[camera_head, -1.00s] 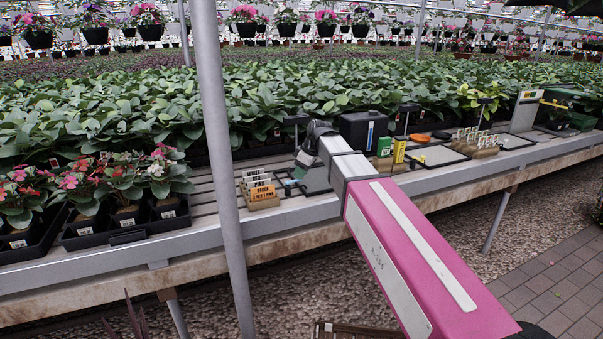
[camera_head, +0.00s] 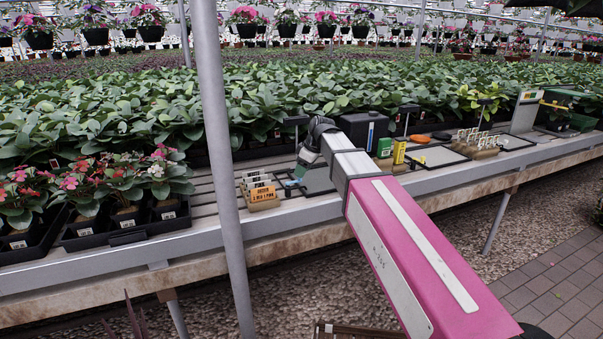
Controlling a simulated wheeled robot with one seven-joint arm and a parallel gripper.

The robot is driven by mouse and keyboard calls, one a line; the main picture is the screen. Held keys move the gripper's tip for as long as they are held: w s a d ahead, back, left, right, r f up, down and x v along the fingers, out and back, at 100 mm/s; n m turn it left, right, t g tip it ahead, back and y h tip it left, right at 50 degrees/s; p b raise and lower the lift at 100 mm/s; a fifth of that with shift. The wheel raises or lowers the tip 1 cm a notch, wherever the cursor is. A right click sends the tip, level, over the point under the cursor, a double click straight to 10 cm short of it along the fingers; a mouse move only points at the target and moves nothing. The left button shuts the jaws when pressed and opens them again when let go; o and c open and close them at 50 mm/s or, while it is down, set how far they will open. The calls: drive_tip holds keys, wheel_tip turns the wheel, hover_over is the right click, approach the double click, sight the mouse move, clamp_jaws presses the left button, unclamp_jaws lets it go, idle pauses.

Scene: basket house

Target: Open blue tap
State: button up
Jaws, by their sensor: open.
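I cannot make out a blue tap for certain. A black box (camera_head: 352,128) with an upright blue stripe stands on the bench behind my arm. My gripper (camera_head: 301,168) is at the far end of my pink and white arm, pointing down just above the bench. It is open, small in the picture and partly hidden by my wrist. A small teal patch shows at its lower end beside a grey tray (camera_head: 318,180). I cannot tell whether this is a fingertip or a separate thing, or whether the gripper touches anything.
Sign blocks (camera_head: 263,194) stand left of my gripper. Green (camera_head: 385,148) and yellow (camera_head: 399,151) boxes stand right of my wrist. A metal post (camera_head: 213,130) rises in front of the bench (camera_head: 120,264). Potted flowers (camera_head: 125,190) sit at left, leafy plants (camera_head: 250,95) behind.

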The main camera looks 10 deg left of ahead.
drive_tip(key=v, duration=0.9)
idle(1.1)
